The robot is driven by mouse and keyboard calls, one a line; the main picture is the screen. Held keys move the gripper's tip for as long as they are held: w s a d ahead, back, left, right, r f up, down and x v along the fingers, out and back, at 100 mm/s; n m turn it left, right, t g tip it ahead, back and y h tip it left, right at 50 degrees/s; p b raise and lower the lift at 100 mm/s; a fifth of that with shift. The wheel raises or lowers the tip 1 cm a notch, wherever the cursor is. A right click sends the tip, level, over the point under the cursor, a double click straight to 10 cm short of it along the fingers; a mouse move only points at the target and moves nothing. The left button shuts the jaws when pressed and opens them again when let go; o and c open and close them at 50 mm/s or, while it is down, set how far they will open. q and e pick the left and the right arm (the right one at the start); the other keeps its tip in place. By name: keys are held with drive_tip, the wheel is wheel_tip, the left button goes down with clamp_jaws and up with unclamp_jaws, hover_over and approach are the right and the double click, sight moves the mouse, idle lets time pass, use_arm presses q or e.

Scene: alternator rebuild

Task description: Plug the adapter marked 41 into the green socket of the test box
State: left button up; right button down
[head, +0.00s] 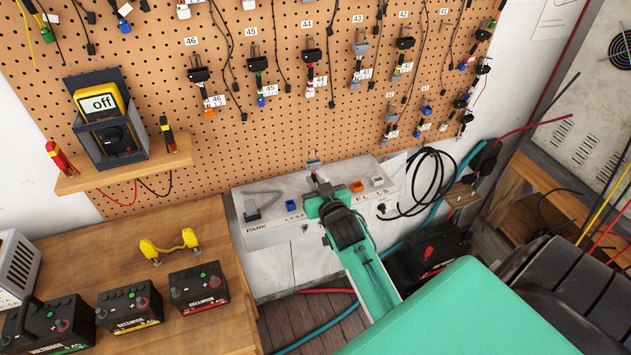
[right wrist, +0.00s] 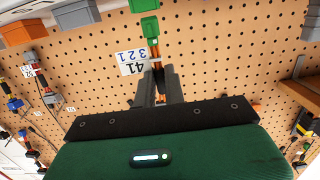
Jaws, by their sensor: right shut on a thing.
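My right gripper (right wrist: 153,88) is shut on the adapter marked 41 (right wrist: 158,74), which has a dark body, orange-red wires and a white tag (right wrist: 132,63) reading 41 and 321. Its green plug (right wrist: 149,27) sticks out beyond the fingertips. Just past it is a green block (right wrist: 143,5), cut by the frame's top edge, which looks like the green socket. I cannot tell whether the two touch. In the head view my right gripper (head: 324,186) is over the white test box (head: 277,237) and hides the green socket. My left gripper is not in view.
The box also bears a blue socket (head: 292,205), an orange one (head: 357,187) and a white one (head: 377,181). The pegboard (head: 300,110) behind holds several hanging adapters. Batteries (head: 130,305) stand on the bench.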

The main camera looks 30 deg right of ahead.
drive_tip(key=shift+f, duration=0.45)
idle(0.6)
drive_tip(key=shift+f, duration=0.25)
idle(0.7)
drive_tip(key=c, duration=1.4)
unclamp_jaws()
drive_tip(key=shift+s, duration=0.15)
drive_tip(key=shift+b+v, duration=1.6)
drive_tip(key=shift+v, duration=5.2)
